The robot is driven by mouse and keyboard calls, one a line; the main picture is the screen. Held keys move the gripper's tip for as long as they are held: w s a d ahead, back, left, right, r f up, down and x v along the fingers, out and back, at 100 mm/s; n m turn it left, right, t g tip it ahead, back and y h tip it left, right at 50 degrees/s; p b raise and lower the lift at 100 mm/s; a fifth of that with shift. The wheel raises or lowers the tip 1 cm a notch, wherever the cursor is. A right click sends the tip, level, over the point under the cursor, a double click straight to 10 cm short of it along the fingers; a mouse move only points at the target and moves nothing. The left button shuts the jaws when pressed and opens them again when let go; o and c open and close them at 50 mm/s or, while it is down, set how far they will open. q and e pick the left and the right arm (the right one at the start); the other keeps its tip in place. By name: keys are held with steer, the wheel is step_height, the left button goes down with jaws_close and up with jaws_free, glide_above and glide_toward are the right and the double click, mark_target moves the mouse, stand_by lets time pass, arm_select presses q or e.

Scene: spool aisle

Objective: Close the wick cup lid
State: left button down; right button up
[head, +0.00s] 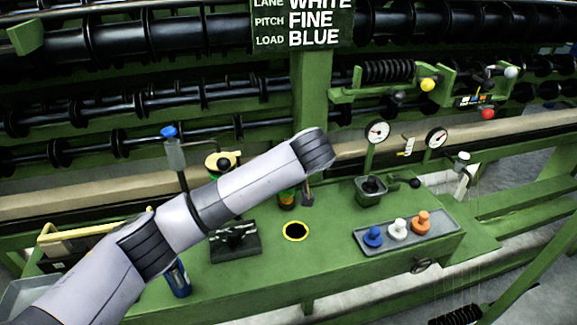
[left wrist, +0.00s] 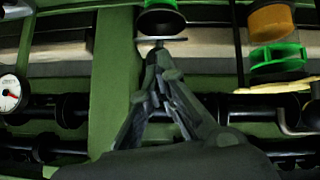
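My left arm crosses the head view from lower left, and its wrist hides part of the bench. My left gripper (left wrist: 158,48) shows in the left wrist view with its fingers drawn together at the tips. The tips are close to a thin grey edge below a dark, green-rimmed round part (left wrist: 161,20); I cannot tell whether they touch. An orange and green cup (head: 287,199) stands partly hidden beside my wrist. The left wrist view shows an orange and green body (left wrist: 277,52) with a thin yellow disc (left wrist: 272,87) apart from it. Which one is the wick cup is unclear. My right gripper is out of view.
The green bench has a yellow-rimmed hole (head: 296,231) and a grey tray (head: 388,243) with blue, white and orange pegs. A green box with a black knob (head: 371,189) and two gauges (head: 377,131) are at right. Black rollers run behind.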

arm_select(q)
steer(key=shift+s+d+f, duration=0.1)
steer(key=shift+s+f, duration=0.25)
steer(key=shift+f, duration=0.25)
steer(key=shift+s+f, duration=0.3)
steer(key=shift+f, duration=0.3)
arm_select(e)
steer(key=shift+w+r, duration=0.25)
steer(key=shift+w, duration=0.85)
